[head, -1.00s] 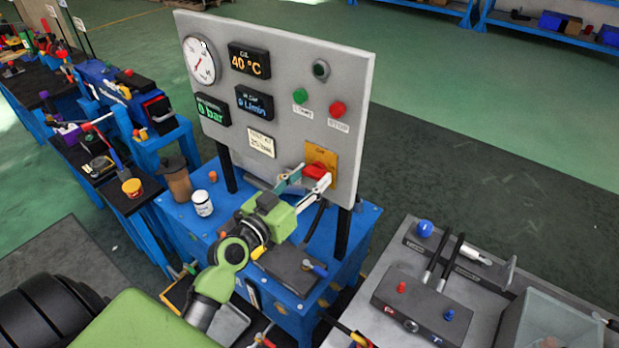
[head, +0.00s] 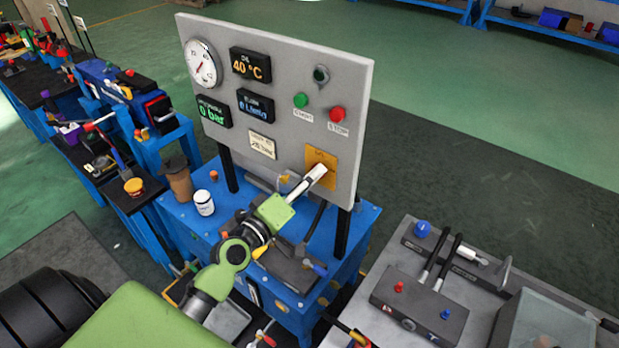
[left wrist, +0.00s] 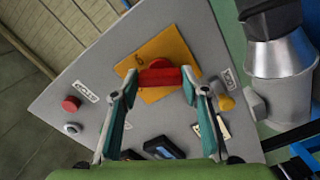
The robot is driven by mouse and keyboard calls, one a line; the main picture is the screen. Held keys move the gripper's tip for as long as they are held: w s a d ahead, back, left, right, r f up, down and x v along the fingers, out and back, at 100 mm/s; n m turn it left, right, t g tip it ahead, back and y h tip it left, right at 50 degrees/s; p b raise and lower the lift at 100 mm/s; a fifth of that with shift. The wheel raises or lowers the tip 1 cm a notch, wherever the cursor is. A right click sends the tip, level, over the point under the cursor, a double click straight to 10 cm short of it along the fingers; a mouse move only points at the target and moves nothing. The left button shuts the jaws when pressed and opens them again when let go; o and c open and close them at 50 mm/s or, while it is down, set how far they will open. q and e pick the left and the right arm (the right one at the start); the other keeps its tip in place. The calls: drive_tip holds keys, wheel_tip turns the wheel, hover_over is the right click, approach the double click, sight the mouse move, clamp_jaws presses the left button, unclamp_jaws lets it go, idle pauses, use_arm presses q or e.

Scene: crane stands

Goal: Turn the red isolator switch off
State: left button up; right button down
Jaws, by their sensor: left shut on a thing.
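The red isolator switch (left wrist: 152,79) sits on a yellow plate (left wrist: 172,50) on the grey upright panel. The plate is low on the panel's right side in the head view (head: 319,158), where my gripper hides the red handle. My left gripper (left wrist: 161,86) is shut on the handle, with a finger at each end of it in the left wrist view. There the handle lies nearly level across the picture and the plate looks tilted. The left gripper also shows in the head view (head: 306,182), reaching up to the panel. My right gripper is not in view.
The panel (head: 280,70) also carries a gauge (head: 201,63), displays, a green button (head: 301,100) and a red button (head: 337,114). It stands over a blue bench with a white jar (head: 203,203). A grey table with levers (head: 437,262) is at the right.

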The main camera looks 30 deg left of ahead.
use_arm(q)
drive_tip(key=n+p, duration=0.1)
drive_tip(key=n, duration=0.4)
drive_tip(key=shift+a+r+n, duration=0.1)
drive_tip(key=shift+n, duration=0.3)
idle(0.4)
drive_tip(key=o, duration=1.1)
drive_tip(key=s+a, duration=0.1)
drive_tip(key=s, duration=1)
drive_tip(key=shift+s+a, duration=0.35)
drive_tip(key=shift+s, duration=0.05)
